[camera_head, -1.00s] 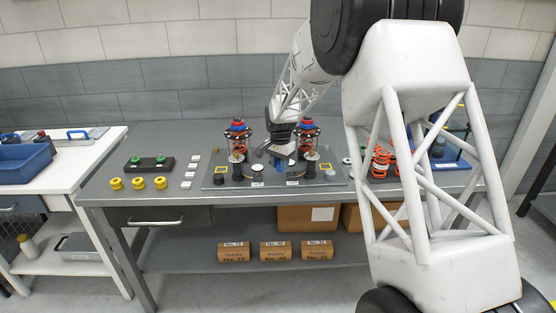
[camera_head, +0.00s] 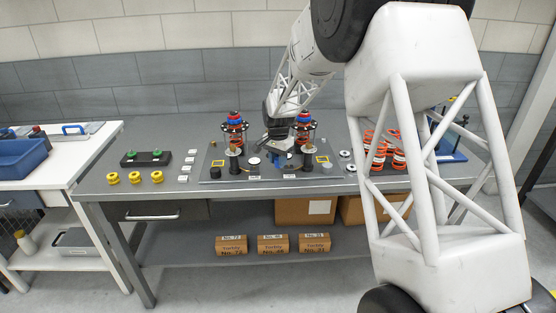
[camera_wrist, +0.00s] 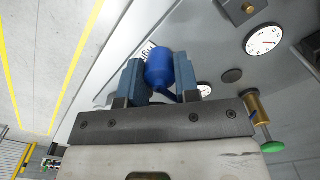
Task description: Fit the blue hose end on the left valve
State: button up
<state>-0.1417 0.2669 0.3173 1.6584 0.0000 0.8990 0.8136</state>
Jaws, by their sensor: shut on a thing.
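The blue hose end (camera_wrist: 158,68) is a rounded blue piece between the two blue-grey fingers of my gripper (camera_wrist: 160,80) in the wrist view. The fingers are shut on it, above the grey chassis plate (camera_wrist: 215,50). In the head view my gripper (camera_head: 278,158) is low between the two spring towers, and the hose end is too small to make out well. A brass valve with a green knob (camera_wrist: 262,118) is at the right of the wrist view, apart from the hose end. I cannot tell whether it is the left valve.
A left spring tower (camera_head: 234,135) and a right spring tower (camera_head: 304,132) flank my gripper. Dial gauges (camera_wrist: 263,39) lie on the plate.

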jog(key=shift+a, duration=0.1)
send_near(254, 168)
jog(key=shift+s+f, duration=0.1)
jog(key=shift+s, duration=0.05)
jog(key=shift+f, duration=0.15)
dwell(0.4)
jog(key=shift+f, duration=1.75)
jog(key=shift+f, duration=0.25)
jog(key=shift+f, duration=0.7)
jog(key=shift+f, duration=0.35)
dwell(1.6)
jog(key=o, duration=1)
